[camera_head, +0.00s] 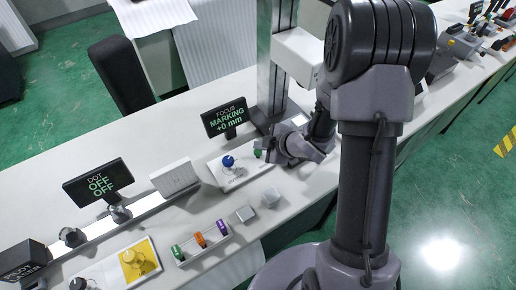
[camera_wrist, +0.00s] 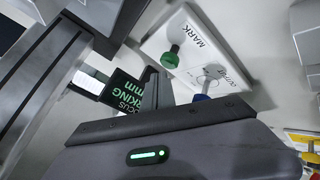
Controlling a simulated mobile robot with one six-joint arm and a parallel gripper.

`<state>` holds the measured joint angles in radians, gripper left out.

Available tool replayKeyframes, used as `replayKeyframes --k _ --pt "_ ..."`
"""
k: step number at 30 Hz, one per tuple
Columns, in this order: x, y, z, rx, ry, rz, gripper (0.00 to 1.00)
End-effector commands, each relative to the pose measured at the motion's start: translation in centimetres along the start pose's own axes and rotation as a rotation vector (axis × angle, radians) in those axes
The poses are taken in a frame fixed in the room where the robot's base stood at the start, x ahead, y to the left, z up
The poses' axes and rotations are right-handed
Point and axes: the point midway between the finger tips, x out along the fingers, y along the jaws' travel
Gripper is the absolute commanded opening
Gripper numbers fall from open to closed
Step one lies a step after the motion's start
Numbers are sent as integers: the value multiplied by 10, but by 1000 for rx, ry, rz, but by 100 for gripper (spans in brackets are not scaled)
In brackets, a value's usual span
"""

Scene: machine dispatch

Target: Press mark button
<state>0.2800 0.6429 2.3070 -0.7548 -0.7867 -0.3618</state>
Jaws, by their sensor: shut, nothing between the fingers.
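The green mark button (camera_head: 257,153) stands on a white panel (camera_head: 212,171) on the bench, beside a blue knob (camera_head: 228,161). In the wrist view the green button (camera_wrist: 171,57) sits next to the printed word MARK, and the blue knob is partly hidden behind my gripper body. My gripper (camera_head: 268,150) is shut and empty, right beside the green button in the head view. In the wrist view its fingers (camera_wrist: 157,84) point up toward the button. I cannot tell whether they touch it. A display (camera_head: 226,117) behind the panel reads FOCUS MARKING +0 mm.
A grey column (camera_head: 275,60) with a white head (camera_head: 298,56) rises close behind my gripper. A DOT OFF OFF display (camera_head: 98,182), a white box (camera_head: 175,178) and a tray of coloured rings (camera_head: 200,242) stand to the left. Small metal blocks (camera_head: 270,198) lie in front of the panel.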

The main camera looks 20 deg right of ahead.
Motion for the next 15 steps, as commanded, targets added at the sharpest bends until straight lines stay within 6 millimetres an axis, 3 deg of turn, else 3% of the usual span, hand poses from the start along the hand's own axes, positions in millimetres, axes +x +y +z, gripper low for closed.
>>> replayKeyframes --k 15 --pt "-11 8 -8 0 0 0 0"
